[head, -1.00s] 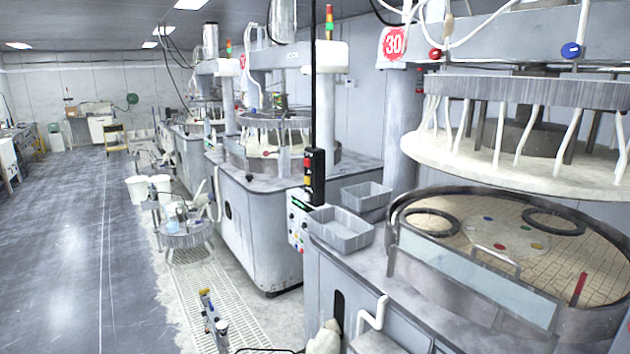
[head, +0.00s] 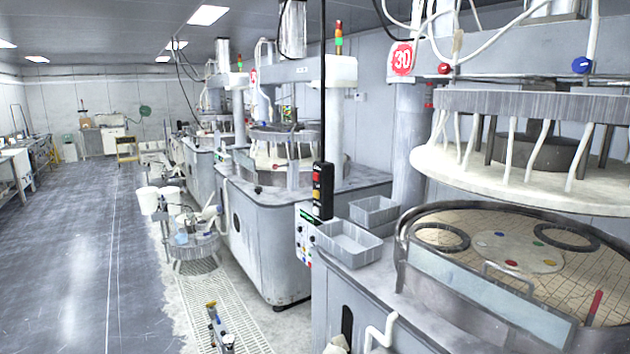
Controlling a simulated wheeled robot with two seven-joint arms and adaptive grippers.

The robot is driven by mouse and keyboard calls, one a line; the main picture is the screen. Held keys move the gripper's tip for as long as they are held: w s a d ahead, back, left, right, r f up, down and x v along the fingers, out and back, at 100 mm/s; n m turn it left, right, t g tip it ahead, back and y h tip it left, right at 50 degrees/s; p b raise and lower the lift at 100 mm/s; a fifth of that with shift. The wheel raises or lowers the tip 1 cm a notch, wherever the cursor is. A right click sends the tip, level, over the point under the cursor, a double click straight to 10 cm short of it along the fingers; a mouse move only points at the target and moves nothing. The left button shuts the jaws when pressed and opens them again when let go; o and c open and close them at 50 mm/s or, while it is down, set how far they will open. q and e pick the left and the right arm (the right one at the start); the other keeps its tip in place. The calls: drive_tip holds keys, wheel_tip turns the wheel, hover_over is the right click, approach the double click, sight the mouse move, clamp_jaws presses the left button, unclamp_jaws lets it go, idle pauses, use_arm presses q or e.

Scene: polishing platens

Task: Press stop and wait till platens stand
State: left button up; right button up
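The near machine's lower platen (head: 470,215) at the right is round, with a tiled face. Two dark rings (head: 566,236) and a pale disc (head: 518,250) with several coloured dots lie on it. Its white upper platen (head: 480,180) hangs raised above it, apart from it. I cannot tell which button is stop. Neither of my grippers is in view.
Grey trays (head: 343,243) stand on the near machine's top. Similar machines (head: 265,235) stand in a row behind. Two white buckets (head: 152,198) and a round stand (head: 195,248) are beside them. A yellow-topped device (head: 218,330) stands by the floor grating. The grey floor at left is clear.

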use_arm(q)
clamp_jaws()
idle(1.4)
